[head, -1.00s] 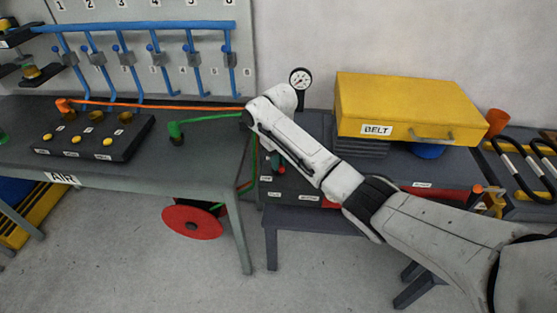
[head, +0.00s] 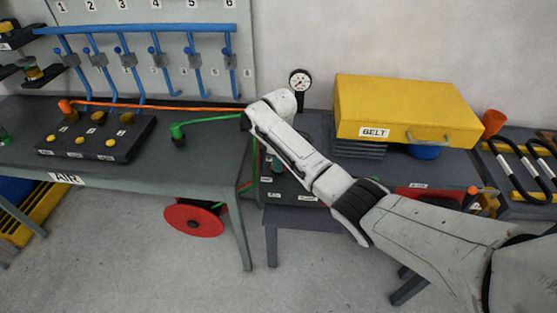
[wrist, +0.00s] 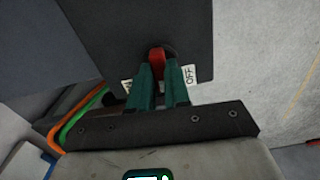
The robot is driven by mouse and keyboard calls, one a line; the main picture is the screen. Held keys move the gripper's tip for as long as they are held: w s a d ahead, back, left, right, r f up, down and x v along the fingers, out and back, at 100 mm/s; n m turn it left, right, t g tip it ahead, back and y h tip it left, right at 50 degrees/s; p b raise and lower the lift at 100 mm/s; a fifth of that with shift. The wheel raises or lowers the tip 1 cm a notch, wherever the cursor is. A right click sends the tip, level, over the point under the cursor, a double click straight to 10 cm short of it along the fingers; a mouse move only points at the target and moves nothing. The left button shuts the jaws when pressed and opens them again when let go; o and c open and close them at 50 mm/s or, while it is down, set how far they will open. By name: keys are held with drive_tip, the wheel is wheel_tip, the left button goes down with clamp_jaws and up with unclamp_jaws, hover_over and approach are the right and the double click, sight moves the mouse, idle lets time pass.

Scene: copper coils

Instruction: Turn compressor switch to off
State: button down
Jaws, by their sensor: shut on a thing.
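The red switch lever (wrist: 157,58) sits on a dark panel (wrist: 120,32) in the wrist view. A white OFF label (wrist: 189,75) is to its right, and a second label (wrist: 127,87), mostly hidden, is to its left. My gripper (wrist: 158,74) has green fingers and is shut on the lever, which stands between the two labels. In the head view the dark compressor box (head: 288,187) is beneath my forearm. My arm hides most of its front, and the lever cannot be made out there.
A yellow BELT case (head: 405,105) and a pressure gauge (head: 300,80) stand on the bench behind my arm. Orange (wrist: 62,112) and green (wrist: 80,118) hoses run left of my gripper. A red reel (head: 194,221) hangs under the AIR table (head: 130,183).

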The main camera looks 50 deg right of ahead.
drive_tip(key=n, duration=0.4)
drive_tip(key=shift+n+p, duration=0.3)
drive_tip(key=shift+p, duration=0.05)
drive_tip(key=shift+n, duration=2)
drive_tip(key=shift+w, duration=0.1)
drive_tip(key=c, duration=1.1)
unclamp_jaws()
drive_tip(key=shift+r, duration=0.15)
wheel_tip(320, 180, up, 11)
drive_tip(key=shift+f+b, duration=0.2)
drive_tip(key=shift+b, duration=0.35)
